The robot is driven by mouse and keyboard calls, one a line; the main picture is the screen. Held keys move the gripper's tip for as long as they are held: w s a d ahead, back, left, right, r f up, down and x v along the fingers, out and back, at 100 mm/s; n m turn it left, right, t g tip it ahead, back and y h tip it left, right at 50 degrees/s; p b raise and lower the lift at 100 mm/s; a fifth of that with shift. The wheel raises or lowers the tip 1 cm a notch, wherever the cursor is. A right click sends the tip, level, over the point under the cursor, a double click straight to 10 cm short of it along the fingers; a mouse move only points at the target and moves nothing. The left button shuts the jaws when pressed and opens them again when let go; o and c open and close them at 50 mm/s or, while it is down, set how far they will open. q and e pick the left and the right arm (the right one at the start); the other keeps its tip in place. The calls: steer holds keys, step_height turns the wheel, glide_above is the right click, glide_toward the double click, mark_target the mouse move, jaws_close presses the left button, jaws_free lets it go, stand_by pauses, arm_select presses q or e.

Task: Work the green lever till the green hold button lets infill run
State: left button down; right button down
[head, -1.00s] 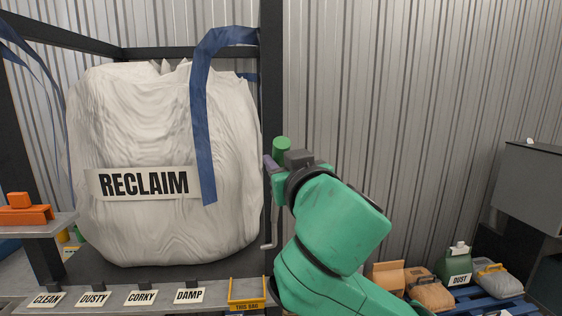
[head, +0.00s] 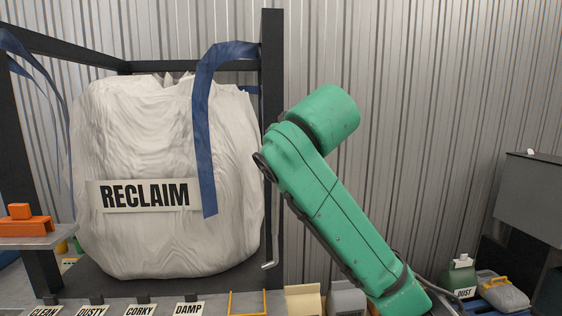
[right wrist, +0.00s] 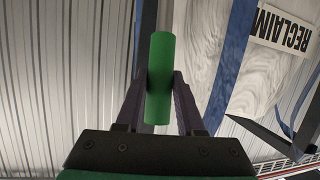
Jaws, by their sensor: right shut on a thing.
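The green lever shows in the right wrist view as a smooth green cylinder (right wrist: 160,62). My right gripper (right wrist: 164,88) is shut on it, with one dark finger on each side and the cylinder running past the fingertips. In the head view my green right arm crosses in front of the frame's right post, and the gripper and lever are hidden behind it. The green hold button cannot be made out in either view. My left gripper is not in view.
A big white bag marked RECLAIM (head: 150,240) hangs left of the arm, with a blue strap (head: 207,140) down its front. A dark post (head: 272,60) stands close by the arm.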

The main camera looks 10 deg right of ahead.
steer(key=w, duration=0.1)
steer(key=w+g, duration=0.1)
steer(key=w, duration=0.1)
steer(key=shift+w+r+g, duration=0.2)
steer(key=shift+r+g, duration=0.1)
steer(key=shift+w+f, duration=0.1)
steer(key=shift+w, duration=0.35)
steer(key=c, duration=0.5)
jaws_free()
steer(key=shift+w+f, duration=0.1)
steer(key=b+v, duration=0.2)
steer(key=v, duration=0.2)
steer(key=b+v, duration=0.2)
steer(key=v, duration=0.3)
steer(key=b+v, duration=0.1)
steer(key=v, duration=0.3)
steer(key=shift+s+a+r+b, duration=0.2)
steer(key=shift+r+b, duration=0.2)
steer(key=shift+r, duration=0.2)
